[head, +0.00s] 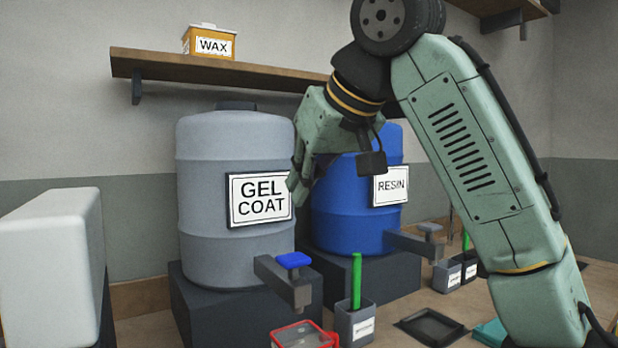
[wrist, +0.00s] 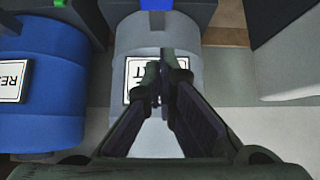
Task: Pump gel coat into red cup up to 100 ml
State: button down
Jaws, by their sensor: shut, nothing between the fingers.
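The grey gel coat drum (head: 225,150) stands on a dark block, with a "GEL COAT" label on its front. A grey spout (head: 273,275) with a blue lever (head: 293,260) comes out low on its front. The red cup (head: 303,336) is below the spout, cut off by the bottom edge of the head view; its fill level cannot be read. My gripper (head: 296,188) points down in front of the drum's label, above the blue lever and apart from it. In the wrist view my gripper (wrist: 164,72) is shut and empty over the drum (wrist: 130,42), and the lever (wrist: 156,5) shows at the top edge.
The blue resin drum (head: 345,225) stands close on the right, with its own tap (head: 428,232). A grey holder (head: 354,322) with a green stick is right of the cup. A white block (head: 50,260) is at left. A wax tin (head: 208,42) sits on the shelf.

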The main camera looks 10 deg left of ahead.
send_over(289, 256)
notch_tip(289, 256, down, 4)
jog(key=shift+f, duration=0.1)
notch_tip(289, 256, down, 2)
jog(key=shift+d+f, duration=0.1)
jog(key=shift+f, duration=0.1)
jog(key=shift+s+f, duration=0.1)
jog(key=shift+f, duration=0.6)
jog(key=shift+f+b, duration=0.9)
jog(key=shift+f, duration=1)
jog(key=shift+r, duration=0.1)
